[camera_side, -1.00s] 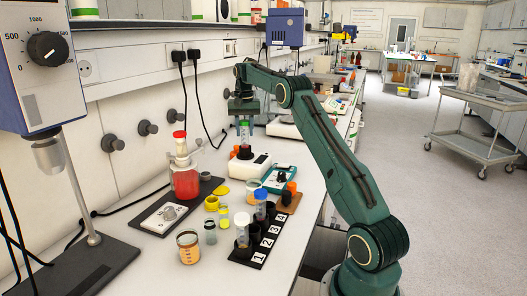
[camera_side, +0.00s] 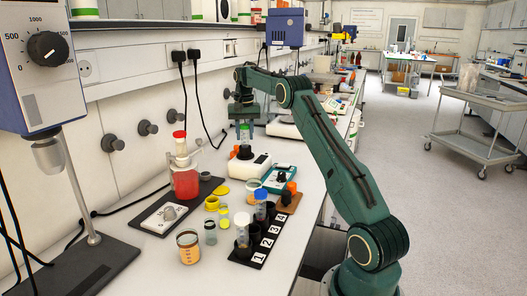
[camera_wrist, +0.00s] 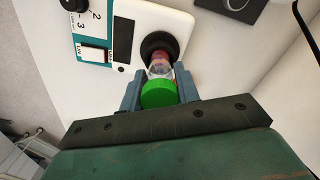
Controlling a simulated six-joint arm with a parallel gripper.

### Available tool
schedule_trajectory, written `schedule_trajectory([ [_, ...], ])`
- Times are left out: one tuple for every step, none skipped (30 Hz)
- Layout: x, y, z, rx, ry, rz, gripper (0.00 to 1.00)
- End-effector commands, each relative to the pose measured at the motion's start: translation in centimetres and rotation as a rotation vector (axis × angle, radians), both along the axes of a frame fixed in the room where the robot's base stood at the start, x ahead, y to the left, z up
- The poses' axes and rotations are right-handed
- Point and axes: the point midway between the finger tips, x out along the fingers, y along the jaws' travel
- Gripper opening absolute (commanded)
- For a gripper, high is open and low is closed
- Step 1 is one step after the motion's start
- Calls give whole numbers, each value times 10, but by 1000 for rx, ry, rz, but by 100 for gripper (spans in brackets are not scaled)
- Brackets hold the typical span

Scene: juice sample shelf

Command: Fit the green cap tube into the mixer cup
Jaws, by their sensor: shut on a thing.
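The green cap tube shows in the wrist view as a bright green cap (camera_wrist: 159,94) with a clear body and reddish contents beyond it. My gripper (camera_wrist: 160,88) is shut on it near the cap. In the side view my gripper (camera_side: 245,125) points down and holds the tube (camera_side: 245,136) upright, with the cap mostly hidden by the jaws. The mixer cup (camera_side: 245,153) is a black cup on the white mixer (camera_side: 255,168). It also shows in the wrist view (camera_wrist: 176,42). The tube's lower end is at the cup's mouth; how deep it sits I cannot tell.
Nearer are a black numbered rack (camera_side: 247,256) with a blue-capped tube, a yellow ring (camera_side: 212,203), small jars and a red-filled bottle (camera_side: 186,183). The wall with cables is behind.

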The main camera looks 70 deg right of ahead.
Motion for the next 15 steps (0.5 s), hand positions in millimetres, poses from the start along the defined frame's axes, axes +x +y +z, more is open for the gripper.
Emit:
schedule_trajectory([
  [0,0,0,0,0,0,8],
  [0,0,0,0,0,0,8],
  [0,0,0,0,0,0,8],
  [0,0,0,0,0,0,8],
  [0,0,0,0,0,0,37],
  [0,0,0,0,0,0,45],
  [0,0,0,0,0,0,51],
  [0,0,0,0,0,0,57],
  [0,0,0,0,0,0,57],
  [0,0,0,0,0,0,57],
  [0,0,0,0,0,0,57],
  [0,0,0,0,0,0,57],
  [0,0,0,0,0,0,57],
  [0,0,0,0,0,0,57],
  [0,0,0,1,0,0,57],
])
